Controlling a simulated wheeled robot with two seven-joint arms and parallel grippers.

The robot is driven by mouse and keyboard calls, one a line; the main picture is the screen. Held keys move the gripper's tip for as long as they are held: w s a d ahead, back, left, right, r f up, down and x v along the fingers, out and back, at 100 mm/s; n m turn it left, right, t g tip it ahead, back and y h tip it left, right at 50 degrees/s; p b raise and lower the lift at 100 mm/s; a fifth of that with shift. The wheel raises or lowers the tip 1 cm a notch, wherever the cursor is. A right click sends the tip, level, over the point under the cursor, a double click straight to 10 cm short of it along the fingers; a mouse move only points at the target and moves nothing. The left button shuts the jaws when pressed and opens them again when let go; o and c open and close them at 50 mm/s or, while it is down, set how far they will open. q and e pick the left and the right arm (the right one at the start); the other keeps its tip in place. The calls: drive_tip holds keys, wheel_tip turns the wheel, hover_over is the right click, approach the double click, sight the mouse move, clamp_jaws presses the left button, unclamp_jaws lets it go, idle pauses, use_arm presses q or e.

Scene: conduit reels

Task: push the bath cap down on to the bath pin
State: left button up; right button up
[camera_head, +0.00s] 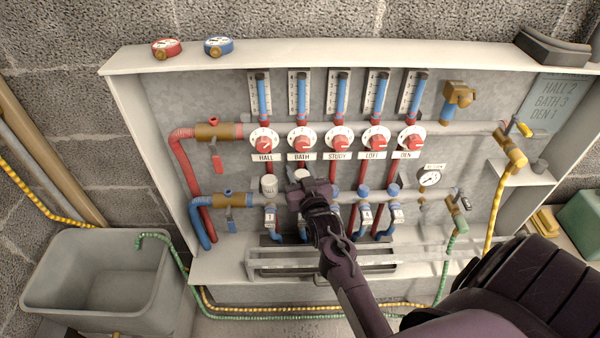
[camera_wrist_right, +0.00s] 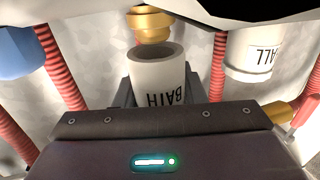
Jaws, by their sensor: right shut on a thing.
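The bath cap (camera_wrist_right: 158,76) is a white hollow cup marked BATH, upside down in the right wrist view. My right gripper (camera_head: 308,191) is shut on it at the manifold's lower row. In the head view only the cap's pale top (camera_head: 300,174) shows above the jaws. In the wrist view the cap's open end faces a brass fitting (camera_wrist_right: 150,24), which looks like the bath pin. The cap does not appear seated on it; the exact gap is unclear. In the head view my gripper hides the pin. My left gripper is not in view.
The white hall cap (camera_head: 269,184) sits just left of my gripper. Blue caps (camera_head: 363,192) stand to the right. Red dials (camera_head: 302,140) and red pipes are above and behind. A clear rail (camera_head: 290,256) runs below. A grey sink (camera_head: 100,275) is at lower left.

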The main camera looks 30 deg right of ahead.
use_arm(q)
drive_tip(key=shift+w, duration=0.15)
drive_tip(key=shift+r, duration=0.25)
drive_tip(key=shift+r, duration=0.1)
use_arm(e)
drive_tip(key=shift+r, duration=0.1)
use_arm(q)
drive_tip(key=shift+p, duration=0.3)
use_arm(e)
drive_tip(key=shift+f, duration=0.3)
idle(0.5)
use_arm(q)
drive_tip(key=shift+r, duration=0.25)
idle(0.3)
use_arm(e)
drive_tip(key=shift+f, duration=0.25)
idle(0.4)
use_arm(q)
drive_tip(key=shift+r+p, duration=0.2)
drive_tip(key=shift+p, duration=0.25)
idle(0.3)
use_arm(e)
drive_tip(key=shift+f, duration=0.25)
idle(0.4)
